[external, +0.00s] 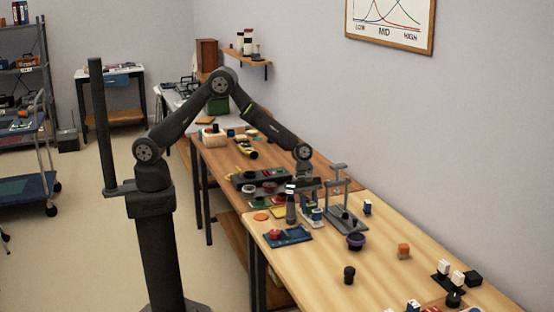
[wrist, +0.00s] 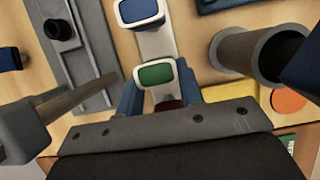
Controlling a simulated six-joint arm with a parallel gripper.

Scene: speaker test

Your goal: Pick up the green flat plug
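The green flat plug (wrist: 157,75), a green face in a white rim, is in the middle of the wrist view. It stands on a light grey strip. My gripper (wrist: 160,92) has its two blue fingers on either side of it, close to its edges. I cannot tell whether they press on it. A similar plug with a blue face (wrist: 138,11) stands just beyond it on the strip. In the external view my gripper (external: 311,207) is low over the table among blue and white pieces, and the green plug cannot be made out.
A grey stand with a post (external: 345,205) is close to the right of my gripper. A dark grey upright tube (external: 291,209) is close to the left. A blue tray (external: 288,237) and a purple-rimmed bowl (external: 356,241) are nearer the camera. The front tabletop has clear patches.

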